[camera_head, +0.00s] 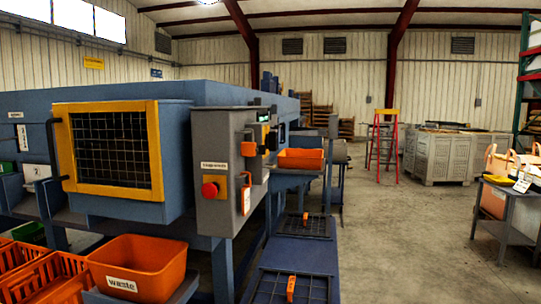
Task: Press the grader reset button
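The potato grader (220,93) is a long blue machine on the left, with a yellow-framed mesh guard (110,150) at its near end. A grey control box (213,134) is mounted at its near right corner. A red mushroom button (209,190) on an orange-yellow plate sits low on the box's front face, under a small white label too small to read. The box's right side, seen at a steep angle, carries small orange and yellow parts (248,149). I cannot make out a button marked reset. Neither of my grippers is in view.
An orange waste bin (140,268) and orange crates (45,280) stand below the guard. An orange tray (300,159) sits beyond the box. Low blue platforms (308,254) lie right of the grader. The concrete floor further right is clear up to a side table (508,226).

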